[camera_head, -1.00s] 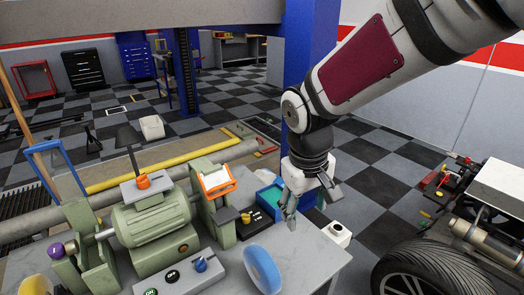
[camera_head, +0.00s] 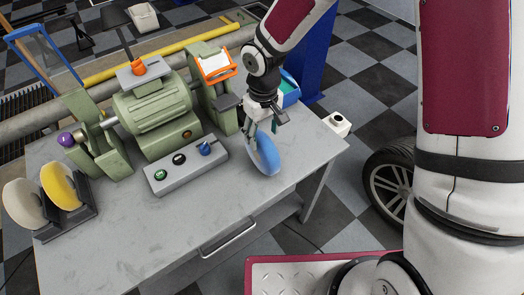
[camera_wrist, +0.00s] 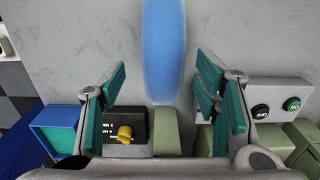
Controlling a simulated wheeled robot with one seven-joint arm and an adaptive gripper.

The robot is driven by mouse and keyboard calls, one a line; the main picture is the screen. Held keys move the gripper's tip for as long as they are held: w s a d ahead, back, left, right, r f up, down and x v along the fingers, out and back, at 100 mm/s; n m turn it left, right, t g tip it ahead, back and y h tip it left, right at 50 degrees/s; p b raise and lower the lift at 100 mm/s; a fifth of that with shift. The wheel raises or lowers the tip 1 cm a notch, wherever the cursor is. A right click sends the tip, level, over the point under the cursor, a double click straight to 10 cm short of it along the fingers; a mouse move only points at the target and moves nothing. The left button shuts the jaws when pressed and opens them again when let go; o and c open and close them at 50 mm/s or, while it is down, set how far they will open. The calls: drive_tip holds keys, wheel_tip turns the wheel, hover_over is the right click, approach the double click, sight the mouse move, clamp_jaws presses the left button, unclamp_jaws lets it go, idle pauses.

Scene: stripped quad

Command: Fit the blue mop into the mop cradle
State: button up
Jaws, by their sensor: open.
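The blue mop (camera_head: 264,157) is a thick blue disc standing on edge on the grey workbench, near its right end. My gripper (camera_head: 263,127) is open right above it, pointing down. In the wrist view the mop (camera_wrist: 164,50) lies between the lines of my two green-padded fingers (camera_wrist: 163,85), with a gap on each side; I cannot tell how deep it sits between them. The mop cradle (camera_head: 82,211) appears to be the dark slotted rack at the bench's left end. It holds a white disc (camera_head: 24,203) and a yellow disc (camera_head: 60,187); its other slot looks empty.
A green bench grinder (camera_head: 150,115) stands along the back of the bench (camera_head: 165,235). A grey switch box (camera_head: 185,165) with buttons lies between mop and rack. A small dark box with a yellow knob (camera_wrist: 125,133) is near my gripper. The front of the bench is clear.

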drive_tip(key=shift+s+a+f+p, duration=0.1)
drive_tip(key=shift+f+p, duration=0.15)
drive_tip(key=shift+f, duration=1.25)
drive_tip(key=shift+a+f+p, duration=0.1)
drive_tip(key=shift+f+p, duration=0.15)
drive_tip(key=shift+f, duration=1.2)
clamp_jaws()
drive_tip(key=shift+r, duration=0.15)
